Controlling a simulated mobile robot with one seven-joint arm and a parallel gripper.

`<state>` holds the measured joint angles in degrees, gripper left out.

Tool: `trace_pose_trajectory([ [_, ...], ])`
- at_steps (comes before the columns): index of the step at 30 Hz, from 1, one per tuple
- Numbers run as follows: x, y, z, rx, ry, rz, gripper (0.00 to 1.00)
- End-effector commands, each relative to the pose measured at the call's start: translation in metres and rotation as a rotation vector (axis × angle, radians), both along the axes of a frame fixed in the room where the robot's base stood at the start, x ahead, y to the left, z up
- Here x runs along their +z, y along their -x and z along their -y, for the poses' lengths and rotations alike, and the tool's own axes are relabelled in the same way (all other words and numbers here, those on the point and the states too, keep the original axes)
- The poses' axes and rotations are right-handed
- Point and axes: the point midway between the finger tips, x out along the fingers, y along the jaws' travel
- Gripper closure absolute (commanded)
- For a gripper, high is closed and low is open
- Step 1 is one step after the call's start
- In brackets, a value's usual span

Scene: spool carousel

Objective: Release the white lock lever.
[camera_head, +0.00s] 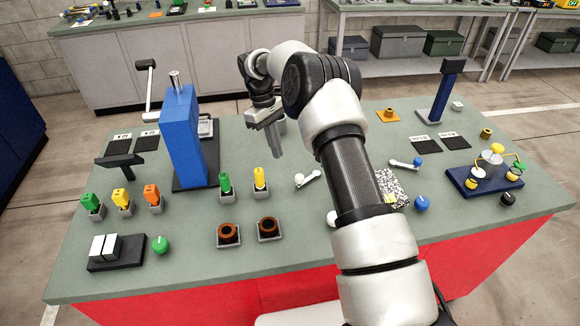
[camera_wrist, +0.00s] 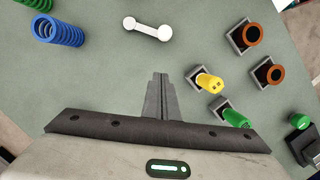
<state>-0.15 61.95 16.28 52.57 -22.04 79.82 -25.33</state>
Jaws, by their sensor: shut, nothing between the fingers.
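The white lock lever (camera_head: 308,180) lies on the green-grey tabletop, left of my arm in the head view. It is a short bar with a round white piece at each end. In the wrist view the lever (camera_wrist: 148,28) shows whole, near the top, beyond my fingertips. My gripper (camera_head: 278,143) hangs over the table, up and left of the lever in the head view. Its fingers are together and empty in the wrist view (camera_wrist: 160,78). It is apart from the lever.
A yellow plug (camera_head: 260,178) and a green plug (camera_head: 225,183) stand in holders left of the lever. A blue press (camera_head: 183,135) rises farther left. The wrist view shows a blue coil (camera_wrist: 58,32).

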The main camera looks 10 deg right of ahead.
Motion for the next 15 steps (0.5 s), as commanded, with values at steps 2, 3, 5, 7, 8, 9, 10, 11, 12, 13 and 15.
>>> trace_pose_trajectory([
  [2, -0.017, 0.005, 0.004, -0.002, 0.0, -0.005, 1.0],
  [3, -0.026, 0.006, 0.005, -0.002, 0.0, -0.005, 1.0],
  [5, -0.038, 0.008, 0.007, -0.001, 0.0, -0.004, 1.0],
  [7, -0.052, 0.011, 0.009, -0.001, -0.001, -0.005, 1.0],
  [8, -0.048, 0.014, 0.013, -0.002, 0.0, -0.002, 1.0],
  [9, -0.046, 0.019, 0.018, -0.003, 0.0, 0.0, 1.0],
  [10, -0.047, 0.022, 0.02, -0.002, 0.0, -0.001, 1.0],
  [11, -0.047, 0.025, 0.022, -0.002, 0.0, -0.001, 1.0],
  [12, -0.047, 0.028, 0.025, -0.002, 0.0, -0.001, 1.0],
  [13, -0.048, 0.03, 0.028, -0.002, 0.0, -0.001, 1.0],
  [15, -0.049, 0.035, 0.031, -0.001, 0.0, -0.001, 1.0],
])
